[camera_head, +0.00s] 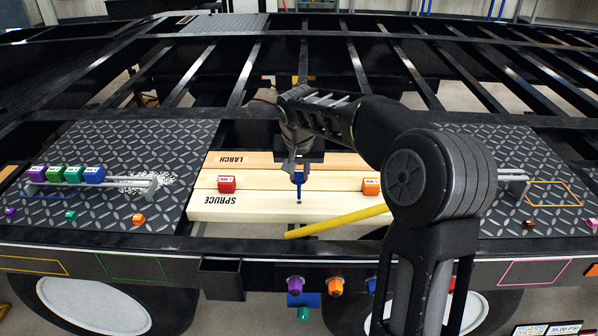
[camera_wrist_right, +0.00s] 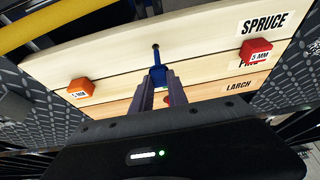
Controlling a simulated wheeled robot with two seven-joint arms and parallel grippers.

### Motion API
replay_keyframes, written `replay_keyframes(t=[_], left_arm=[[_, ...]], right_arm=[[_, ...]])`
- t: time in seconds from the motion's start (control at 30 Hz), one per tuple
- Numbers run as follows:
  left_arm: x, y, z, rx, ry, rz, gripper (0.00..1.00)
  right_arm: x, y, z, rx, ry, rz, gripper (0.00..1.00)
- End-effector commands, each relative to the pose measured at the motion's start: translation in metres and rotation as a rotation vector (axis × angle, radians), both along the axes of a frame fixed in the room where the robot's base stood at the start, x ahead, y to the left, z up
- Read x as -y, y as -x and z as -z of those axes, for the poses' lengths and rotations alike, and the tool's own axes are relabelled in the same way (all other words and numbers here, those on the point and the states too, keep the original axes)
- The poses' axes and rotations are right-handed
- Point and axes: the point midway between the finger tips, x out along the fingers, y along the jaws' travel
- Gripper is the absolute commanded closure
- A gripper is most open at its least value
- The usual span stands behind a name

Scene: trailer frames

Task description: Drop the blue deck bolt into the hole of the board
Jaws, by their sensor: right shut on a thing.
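My right gripper (camera_head: 299,166) comes down over the pale boards, fingers pointing down, and is shut on the blue deck bolt (camera_head: 299,179). The bolt hangs roughly upright; its lower end is close to a small dark hole (camera_head: 299,203) in the front spruce board (camera_head: 255,209). In the right wrist view, the bolt (camera_wrist_right: 158,76) sticks out of the fingertips (camera_wrist_right: 160,92) just short of the hole (camera_wrist_right: 155,46). The bolt's upper part is hidden by the fingers. I cannot tell the exact gap to the board. My left gripper is not in view.
A red block (camera_head: 226,184) and an orange block (camera_head: 371,187) sit on the boards either side. A yellow bar (camera_head: 337,221) slants across the front. Dark beams run behind.

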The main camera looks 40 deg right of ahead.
Motion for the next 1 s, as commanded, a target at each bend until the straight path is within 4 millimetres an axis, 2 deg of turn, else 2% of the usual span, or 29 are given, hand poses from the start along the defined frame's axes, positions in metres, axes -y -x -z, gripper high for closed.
replay_keyframes(t=[1.0], left_arm=[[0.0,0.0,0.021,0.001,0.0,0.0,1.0]], right_arm=[[0.0,0.0,0.025,0.0,0.0,0.0,1.0]])
